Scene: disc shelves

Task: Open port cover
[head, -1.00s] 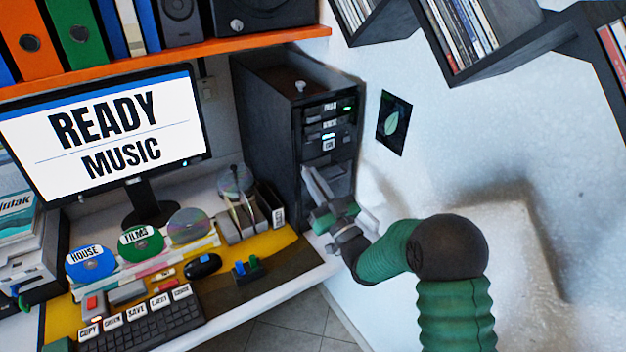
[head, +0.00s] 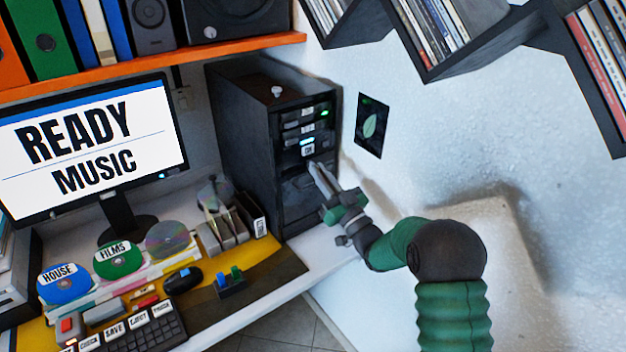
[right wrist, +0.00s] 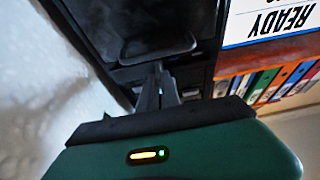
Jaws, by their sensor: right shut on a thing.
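The black computer tower (head: 240,145) stands at the back right of the desk, with lit drive slots in its upper front. Below them is a dark panel, the port cover (head: 296,190), which looks closed or nearly so. My right gripper (head: 317,172) is at the upper right part of this panel, its fingers close together and shut on the port cover's edge. In the right wrist view the fingertips (right wrist: 157,72) meet at the edge of the dark cover (right wrist: 158,45). The exact grip point is too dark to make out. My left gripper is not in view.
A monitor (head: 95,150) reading "READY MUSIC" stands left of the tower. Discs, a mouse (head: 183,281) and a keyboard (head: 135,335) lie in front. A white wall with a leaf picture (head: 372,126) is close to the right, with disc shelves (head: 430,45) above.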

